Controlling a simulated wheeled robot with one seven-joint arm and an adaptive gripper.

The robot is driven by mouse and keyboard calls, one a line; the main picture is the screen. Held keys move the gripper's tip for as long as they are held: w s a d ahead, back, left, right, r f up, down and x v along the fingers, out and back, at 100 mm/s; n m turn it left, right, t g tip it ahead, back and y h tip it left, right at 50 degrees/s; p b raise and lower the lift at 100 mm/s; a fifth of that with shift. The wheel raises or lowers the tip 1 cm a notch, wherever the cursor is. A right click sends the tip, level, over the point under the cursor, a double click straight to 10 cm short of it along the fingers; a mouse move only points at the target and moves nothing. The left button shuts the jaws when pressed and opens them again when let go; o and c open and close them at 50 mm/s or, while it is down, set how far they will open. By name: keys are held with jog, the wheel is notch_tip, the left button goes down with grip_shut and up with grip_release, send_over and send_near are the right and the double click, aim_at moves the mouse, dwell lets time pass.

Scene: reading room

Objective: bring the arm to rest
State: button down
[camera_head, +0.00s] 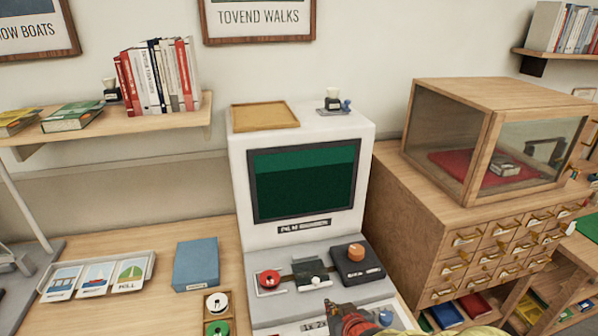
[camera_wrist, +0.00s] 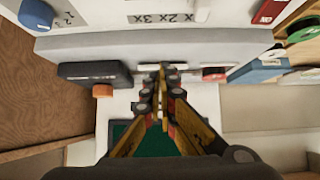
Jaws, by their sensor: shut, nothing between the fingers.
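My gripper (camera_wrist: 161,72) shows in the wrist view with its yellow and black fingers together and nothing between them. Its tips point toward the pale control deck of a white reader machine, and I cannot tell whether they touch it. In the head view, part of my arm shows at the bottom edge, in front of the machine; the fingertips are not clear there. The white reader machine (camera_head: 238,180) has a dark green screen (camera_head: 305,182). Its deck bears a red knob (camera_head: 269,279), a black box with an orange knob (camera_head: 357,262) and a small dark piece between them.
A wooden drawer cabinet (camera_head: 400,200) with a glass case (camera_head: 455,125) stands close on the right. On the left desk are a card tray (camera_head: 150,268), a blue box (camera_head: 196,264) and round tokens (camera_head: 217,303). A wall shelf (camera_head: 180,118) with books hangs above.

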jog(key=s+f+g, duration=0.1)
jog(key=s+f, duration=0.1)
jog(key=s+d+f+g, duration=0.1)
jog(key=s, duration=0.1)
jog(key=shift+d+f+h, duration=0.1)
jog(key=shift+f+h, duration=0.25)
jog(key=shift+h, duration=0.05)
jog(key=s, duration=0.1)
jog(key=s+d+g, duration=0.1)
jog(key=shift+s+f, duration=0.2)
jog(key=shift+s, duration=0.15)
jog(key=s+d+r+m, duration=0.1)
jog(key=s+d+r, duration=0.1)
jog(key=s+r, duration=0.5)
jog(key=s+d+r+m+g+h, duration=0.1)
jog(key=s+d+r, duration=0.2)
jog(key=s+r, duration=0.4)
notch_tip(320, 180, up, 8)
jog(key=shift+d+r, duration=0.1)
jog(key=shift+d, duration=0.2)
